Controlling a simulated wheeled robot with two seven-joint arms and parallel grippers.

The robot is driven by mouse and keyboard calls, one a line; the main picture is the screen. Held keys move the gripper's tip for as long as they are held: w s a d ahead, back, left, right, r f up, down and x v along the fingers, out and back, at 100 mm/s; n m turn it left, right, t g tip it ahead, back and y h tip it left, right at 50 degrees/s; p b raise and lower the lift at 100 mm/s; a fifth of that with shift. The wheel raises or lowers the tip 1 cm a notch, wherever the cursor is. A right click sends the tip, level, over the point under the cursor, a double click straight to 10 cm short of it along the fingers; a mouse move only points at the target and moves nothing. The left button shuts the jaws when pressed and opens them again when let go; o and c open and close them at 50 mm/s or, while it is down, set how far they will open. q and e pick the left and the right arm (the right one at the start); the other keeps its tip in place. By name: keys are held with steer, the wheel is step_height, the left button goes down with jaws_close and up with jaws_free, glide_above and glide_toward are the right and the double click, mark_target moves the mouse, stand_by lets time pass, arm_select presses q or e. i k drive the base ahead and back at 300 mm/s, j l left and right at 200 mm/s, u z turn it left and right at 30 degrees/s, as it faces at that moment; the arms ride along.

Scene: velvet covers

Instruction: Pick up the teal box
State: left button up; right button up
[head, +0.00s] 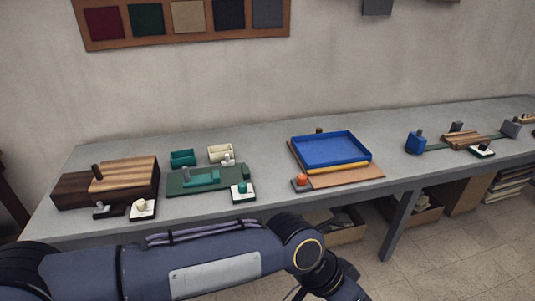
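A small open teal box (183,158) sits on the grey workbench at left of centre, behind a green board (180,188). A flat teal piece (203,178) lies on that board. My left arm reaches in from the left along the bottom, in front of the bench. My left gripper (345,287) is at the bottom edge, low and well to the right of the teal box and apart from it. Its fingers are dark and partly cut off, so its opening is unclear. My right gripper is not in view.
A cream box (221,153) stands right of the teal box. A dark and striped wooden block (110,182) is at left. A blue tray (331,149) on a wooden board is at centre right. Bare bench (265,165) lies between the green board and the tray.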

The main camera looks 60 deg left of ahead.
mark_target(179, 159)
steer(key=u, duration=2.85)
steer(key=i+u, duration=0.3)
steer(key=i, duration=1.7)
